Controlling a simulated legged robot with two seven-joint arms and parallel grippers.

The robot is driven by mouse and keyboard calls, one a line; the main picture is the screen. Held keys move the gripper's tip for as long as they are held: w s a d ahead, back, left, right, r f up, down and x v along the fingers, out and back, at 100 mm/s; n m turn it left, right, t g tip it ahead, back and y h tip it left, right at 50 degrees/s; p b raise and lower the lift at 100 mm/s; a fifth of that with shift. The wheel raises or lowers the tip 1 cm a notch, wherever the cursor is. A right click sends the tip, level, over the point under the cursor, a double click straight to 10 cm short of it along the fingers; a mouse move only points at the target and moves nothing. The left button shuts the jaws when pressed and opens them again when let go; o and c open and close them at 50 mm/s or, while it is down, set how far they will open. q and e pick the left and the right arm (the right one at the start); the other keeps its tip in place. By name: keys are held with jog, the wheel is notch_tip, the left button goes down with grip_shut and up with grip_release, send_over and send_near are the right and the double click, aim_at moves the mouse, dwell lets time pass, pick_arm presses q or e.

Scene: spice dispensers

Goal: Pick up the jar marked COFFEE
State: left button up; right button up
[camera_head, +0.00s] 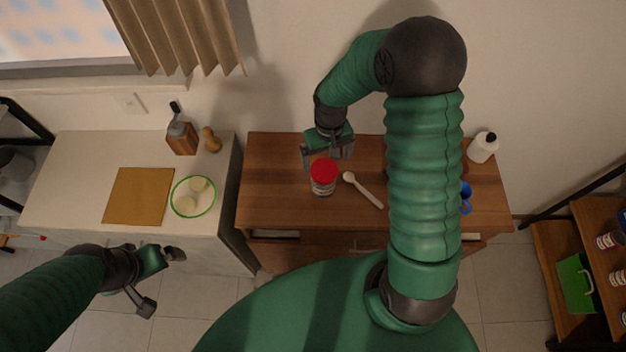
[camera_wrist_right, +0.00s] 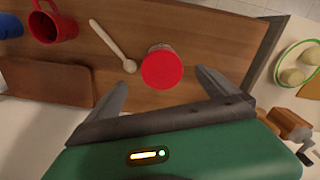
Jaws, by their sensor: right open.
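A jar with a red lid (camera_head: 323,176) stands upright on the wooden cabinet top. Its label is too small to read in the head view. The jar's red lid (camera_wrist_right: 162,69) also shows in the right wrist view, just beyond the fingertips. My right gripper (camera_head: 327,158) is open and empty, behind and above the jar. In the right wrist view its two fingers (camera_wrist_right: 160,85) are spread, with the lid between and ahead of them. My left gripper (camera_head: 160,278) hangs over the floor in front of the white counter, its fingers spread apart, with nothing between them.
A wooden spoon (camera_head: 362,190) lies right of the jar. A blue mug (camera_head: 466,198) is partly behind my right arm; a red mug (camera_wrist_right: 53,22) shows in the wrist view. A white bottle (camera_head: 482,148) stands far right. A plate (camera_head: 193,211) and board (camera_head: 138,195) lie on the left counter.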

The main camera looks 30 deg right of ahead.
aim_at(329, 169)
jog(key=f, duration=0.5)
jog(key=d+f+p, duration=0.1)
jog(key=f, duration=0.2)
jog(key=shift+w, duration=0.1)
jog(key=f, duration=0.1)
jog(key=a+f+p, duration=0.1)
jog(key=f, duration=0.1)
jog(key=f+p, duration=0.1)
jog(key=f, duration=0.1)
jog(key=shift+w+a, duration=0.2)
jog(key=shift+a, duration=0.05)
jog(key=shift+f, duration=0.25)
pick_arm(q)
jog(key=r, duration=0.3)
jog(key=shift+w+d+r, duration=0.1)
jog(key=shift+w+d, duration=0.1)
jog(key=shift+d, duration=0.15)
pick_arm(e)
jog(key=shift+w+d, duration=0.1)
jog(key=shift+d, duration=0.1)
jog(key=shift+c, duration=0.4)
jog(key=shift+d, duration=0.15)
jog(key=c, duration=0.5)
jog(key=shift+a, duration=0.2)
jog(key=c, duration=1.4)
grip_shut()
jog(key=shift+d, duration=0.1)
